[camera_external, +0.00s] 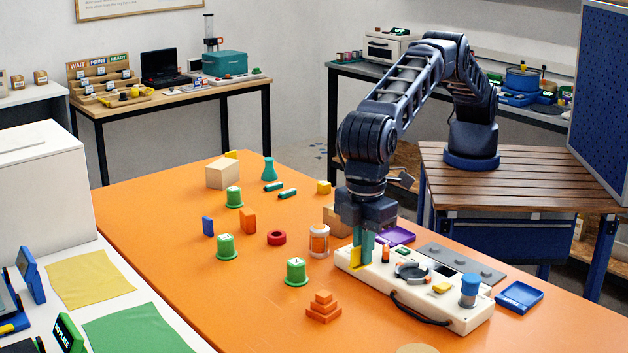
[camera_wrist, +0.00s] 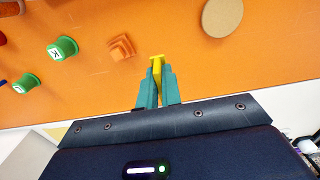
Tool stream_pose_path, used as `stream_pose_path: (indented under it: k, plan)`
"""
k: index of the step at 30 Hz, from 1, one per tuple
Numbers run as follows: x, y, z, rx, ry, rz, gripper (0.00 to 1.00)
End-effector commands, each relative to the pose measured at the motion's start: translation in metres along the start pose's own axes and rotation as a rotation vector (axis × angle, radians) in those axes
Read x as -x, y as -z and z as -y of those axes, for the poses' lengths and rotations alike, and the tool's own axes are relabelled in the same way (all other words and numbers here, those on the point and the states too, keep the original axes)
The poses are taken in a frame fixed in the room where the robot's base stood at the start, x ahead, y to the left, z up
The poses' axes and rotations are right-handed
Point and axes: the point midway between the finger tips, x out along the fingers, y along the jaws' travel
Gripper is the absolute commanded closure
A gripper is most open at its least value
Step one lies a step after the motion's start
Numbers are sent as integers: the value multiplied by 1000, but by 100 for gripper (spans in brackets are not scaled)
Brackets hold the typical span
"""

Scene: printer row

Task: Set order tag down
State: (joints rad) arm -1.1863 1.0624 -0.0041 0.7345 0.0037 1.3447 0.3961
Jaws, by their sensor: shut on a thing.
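A flat yellow piece, which looks like the order tag (camera_external: 355,259), is held between the teal fingers of my gripper (camera_external: 366,246). The wrist view shows the yellow tag (camera_wrist: 157,64) sticking out past the fingertips of my gripper (camera_wrist: 158,84). In the external view the fingers point down at the left end of the cream device panel (camera_external: 427,306). I cannot tell whether the tag touches the panel or the table. The tag's face cannot be read.
The orange table (camera_external: 180,245) carries a stepped orange pyramid (camera_external: 324,307), green weights (camera_external: 296,271), a clear jar (camera_external: 319,240) and a red ring (camera_external: 277,237) left of my gripper. A blue tray (camera_external: 519,296) lies right of the panel. The front left table area is bare.

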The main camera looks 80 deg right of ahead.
Motion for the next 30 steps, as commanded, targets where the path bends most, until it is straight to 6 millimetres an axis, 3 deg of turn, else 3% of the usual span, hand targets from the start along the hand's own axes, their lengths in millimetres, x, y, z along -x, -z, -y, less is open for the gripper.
stream_pose_path:
  k: [13, 23, 30]
  plan:
    - [-96, 0, 0, -2, -1, 1, 100]
    - [-121, 0, 0, -1, 0, 0, 100]
    - [-152, 0, 0, -1, 0, 1, 100]
